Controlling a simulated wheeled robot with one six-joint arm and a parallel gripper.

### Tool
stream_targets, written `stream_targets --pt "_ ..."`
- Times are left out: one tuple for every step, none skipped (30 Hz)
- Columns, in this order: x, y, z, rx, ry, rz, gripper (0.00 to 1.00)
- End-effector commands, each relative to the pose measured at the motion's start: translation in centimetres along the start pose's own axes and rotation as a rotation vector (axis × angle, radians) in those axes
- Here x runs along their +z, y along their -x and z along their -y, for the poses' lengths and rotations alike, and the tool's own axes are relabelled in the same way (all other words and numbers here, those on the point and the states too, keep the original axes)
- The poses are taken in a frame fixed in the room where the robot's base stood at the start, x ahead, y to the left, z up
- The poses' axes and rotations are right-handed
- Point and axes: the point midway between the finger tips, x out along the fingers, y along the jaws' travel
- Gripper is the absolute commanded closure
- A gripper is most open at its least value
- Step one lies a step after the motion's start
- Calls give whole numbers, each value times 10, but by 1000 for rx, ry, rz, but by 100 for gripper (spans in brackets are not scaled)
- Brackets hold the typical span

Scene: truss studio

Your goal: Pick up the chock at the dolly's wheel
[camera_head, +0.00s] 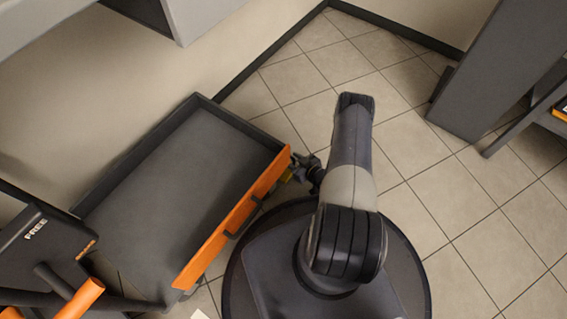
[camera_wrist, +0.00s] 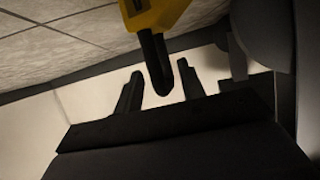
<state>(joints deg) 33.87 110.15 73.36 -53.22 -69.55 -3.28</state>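The chock appears as a yellow block (camera_wrist: 152,14) with a dark stem, at the top of the wrist view. In the head view a small yellow patch (camera_head: 287,176) shows beside my gripper (camera_head: 306,172). In the wrist view my gripper (camera_wrist: 161,76) has its two dark fingers apart. The chock's stem reaches down between them, with bright gaps visible on both sides. A dark grey tray-like body with an orange side (camera_head: 232,222), likely the dolly, lies just left of my gripper. Its wheels are hidden.
A dark panel marked "FREE" (camera_head: 42,245) and an orange bar (camera_head: 80,298) stand at lower left. A grey cabinet or shelf unit (camera_head: 490,75) is at upper right. The wall runs along the upper left. The tiled floor (camera_head: 470,220) at right is clear.

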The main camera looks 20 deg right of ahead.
Motion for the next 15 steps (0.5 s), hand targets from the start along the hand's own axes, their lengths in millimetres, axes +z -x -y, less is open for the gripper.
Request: stream_targets --pt "0 0 0 0 0 0 62" --pt "0 0 0 0 0 0 62" --pt "0 0 0 0 0 0 62" --pt "0 0 0 0 0 0 63" --pt "0 0 0 0 0 0 65" --pt "0 0 0 0 0 0 68" --pt "0 0 0 0 0 0 71" --pt "0 0 0 0 1 0 73" --pt "0 0 0 0 1 0 77" --pt "0 0 0 0 1 0 79" --pt "0 0 0 0 1 0 82" --pt "0 0 0 0 1 0 85" --pt "0 0 0 0 1 0 87" --pt "0 0 0 0 1 0 90" --pt "0 0 0 0 1 0 93"
